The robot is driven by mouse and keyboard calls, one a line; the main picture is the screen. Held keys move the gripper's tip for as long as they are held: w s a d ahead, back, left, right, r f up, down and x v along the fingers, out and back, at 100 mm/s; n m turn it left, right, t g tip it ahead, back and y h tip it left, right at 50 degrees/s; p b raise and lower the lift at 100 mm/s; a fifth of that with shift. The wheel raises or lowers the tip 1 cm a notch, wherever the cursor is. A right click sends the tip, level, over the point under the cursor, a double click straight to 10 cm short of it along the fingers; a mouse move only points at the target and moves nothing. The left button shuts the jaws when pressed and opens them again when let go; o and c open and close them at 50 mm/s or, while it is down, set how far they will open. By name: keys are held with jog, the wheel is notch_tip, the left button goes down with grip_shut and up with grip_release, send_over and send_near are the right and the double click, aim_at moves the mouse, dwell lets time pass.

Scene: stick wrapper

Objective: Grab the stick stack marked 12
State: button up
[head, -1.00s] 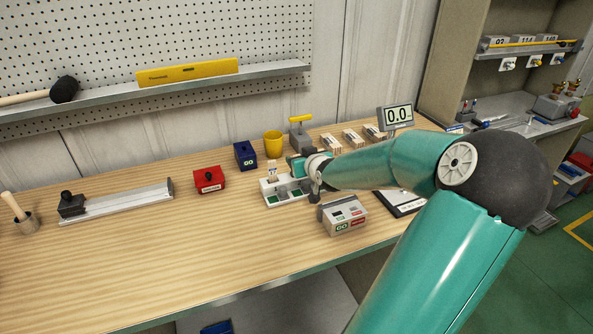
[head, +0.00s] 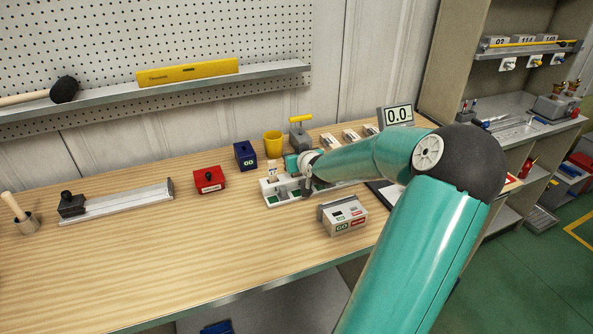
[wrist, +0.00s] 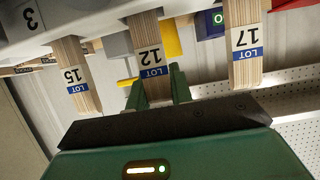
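The stick stack marked 12 (wrist: 150,50) is a pale wooden bundle with a white and blue LOT label, in the middle of the wrist view. My gripper (wrist: 158,80) has its green fingers on either side of this stack, near the end away from the white holder (wrist: 75,22). The fingers look open, and I cannot tell whether they touch it. Stack 15 (wrist: 76,75) is to the left and stack 17 (wrist: 244,45) to the right. In the head view my gripper (head: 292,164) is over the holder, and my arm hides stack 12.
A grey box with labels (head: 343,215) stands in front. A red box (head: 209,180) is to the left.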

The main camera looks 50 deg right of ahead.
grip_shut()
